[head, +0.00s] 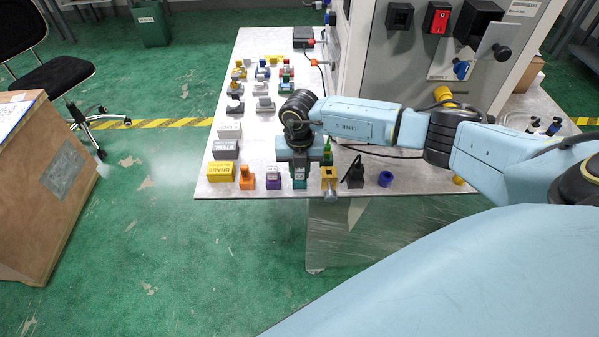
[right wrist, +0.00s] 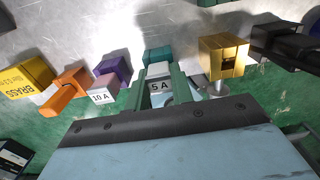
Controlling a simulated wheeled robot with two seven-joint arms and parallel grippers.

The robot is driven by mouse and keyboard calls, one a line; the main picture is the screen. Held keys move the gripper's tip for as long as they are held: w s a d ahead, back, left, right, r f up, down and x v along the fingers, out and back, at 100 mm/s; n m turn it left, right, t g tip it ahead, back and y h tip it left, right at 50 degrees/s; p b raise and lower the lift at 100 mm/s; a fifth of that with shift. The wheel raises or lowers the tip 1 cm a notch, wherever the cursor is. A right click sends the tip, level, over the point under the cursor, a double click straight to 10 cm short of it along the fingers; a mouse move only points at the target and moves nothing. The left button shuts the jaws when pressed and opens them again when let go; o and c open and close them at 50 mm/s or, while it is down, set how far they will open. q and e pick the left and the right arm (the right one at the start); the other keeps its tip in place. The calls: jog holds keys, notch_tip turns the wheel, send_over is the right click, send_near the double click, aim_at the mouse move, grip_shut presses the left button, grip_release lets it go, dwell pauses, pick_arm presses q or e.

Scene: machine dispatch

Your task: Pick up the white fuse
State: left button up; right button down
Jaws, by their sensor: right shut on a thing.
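The white fuse (right wrist: 159,87), a small piece with a white face marked "5 A", sits between the fingers of my right gripper (right wrist: 160,92) in the right wrist view. The fingers are shut on it, one at each side. A teal block (right wrist: 157,55) shows just behind it. In the head view my right gripper (head: 299,165) points down at the front edge of the table, over a teal block (head: 300,182). The fingers hide much of the fuse there, and I cannot tell whether it is lifted. My left gripper is not in view.
A purple block with a "10 A" label (right wrist: 101,97) and an orange block (right wrist: 66,88) stand left of the gripper. A yellow-gold block (right wrist: 222,58) stands close on its right. A large grey machine cabinet (head: 420,65) rises behind my arm. Several small parts fill the table's left side.

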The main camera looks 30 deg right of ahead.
notch_tip(320, 180, up, 10)
jog(key=shift+r, duration=0.1)
dwell(0.4)
dwell(0.5)
